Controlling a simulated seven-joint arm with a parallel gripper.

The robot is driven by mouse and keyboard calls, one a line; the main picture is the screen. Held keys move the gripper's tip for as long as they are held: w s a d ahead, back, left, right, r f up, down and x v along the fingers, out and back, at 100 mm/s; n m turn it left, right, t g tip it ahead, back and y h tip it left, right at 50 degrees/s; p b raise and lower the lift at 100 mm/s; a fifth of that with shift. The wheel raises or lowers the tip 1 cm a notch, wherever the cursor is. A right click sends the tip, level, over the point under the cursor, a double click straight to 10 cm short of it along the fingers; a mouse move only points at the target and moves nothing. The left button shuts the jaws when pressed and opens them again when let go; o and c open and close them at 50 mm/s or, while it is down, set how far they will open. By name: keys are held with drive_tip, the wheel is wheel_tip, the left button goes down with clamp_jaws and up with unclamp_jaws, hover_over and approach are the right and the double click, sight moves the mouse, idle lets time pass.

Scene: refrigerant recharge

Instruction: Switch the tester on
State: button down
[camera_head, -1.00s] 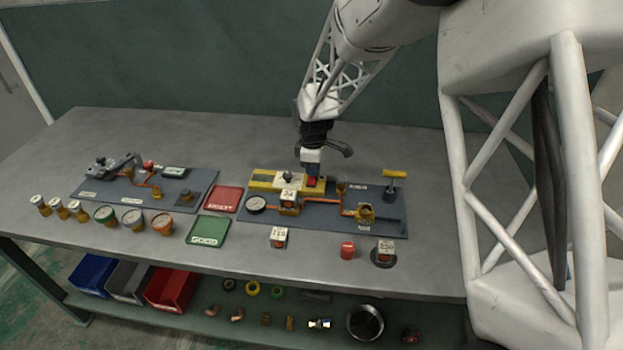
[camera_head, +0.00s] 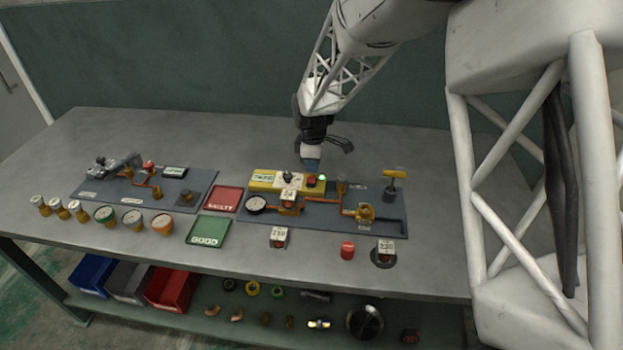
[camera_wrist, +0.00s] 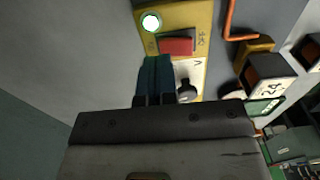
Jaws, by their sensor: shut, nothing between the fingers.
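The yellow tester (camera_head: 260,187) sits at the back of the right-hand blue-grey mat. Its red switch (camera_head: 311,180) is at its right end; in the wrist view the red switch (camera_wrist: 178,46) lies just beyond the fingertips. A lamp beside it (camera_head: 322,177) glows green, and it looks bright white with a green rim in the wrist view (camera_wrist: 151,22). The tester's small display (camera_head: 262,178) is lit pale green. My gripper (camera_head: 312,168) is shut and empty, just above and behind the switch, apart from it in the head view. Its shut fingers (camera_wrist: 154,72) show in the wrist view.
A gauge (camera_head: 256,204), copper pipe and a yellow-handled valve (camera_head: 395,174) share the mat (camera_head: 330,223). Red (camera_head: 224,199) and green (camera_head: 208,230) trays lie to the left. A red cylinder (camera_head: 347,250) stands in front.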

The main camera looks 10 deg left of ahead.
sight(314, 177)
drive_tip(key=shift+r, duration=2.05)
drive_tip(key=shift+s+d+r, duration=0.1)
drive_tip(key=shift+d+r, duration=0.1)
drive_tip(key=s+d+r+m+t, duration=0.1)
drive_tip(key=s+d+r+m, duration=0.8)
drive_tip(key=s+d+r, duration=0.7)
drive_tip(key=s+d+m, duration=0.4)
drive_tip(key=s+d, duration=0.2)
drive_tip(key=s, duration=0.5)
drive_tip(key=s+d+m+t, duration=0.1)
drive_tip(key=s+d+m, duration=0.4)
drive_tip(key=s, duration=0.6)
drive_tip(key=shift+s+d+t, duration=0.2)
drive_tip(key=shift+d+t, duration=0.1)
drive_tip(key=shift+d, duration=0.35)
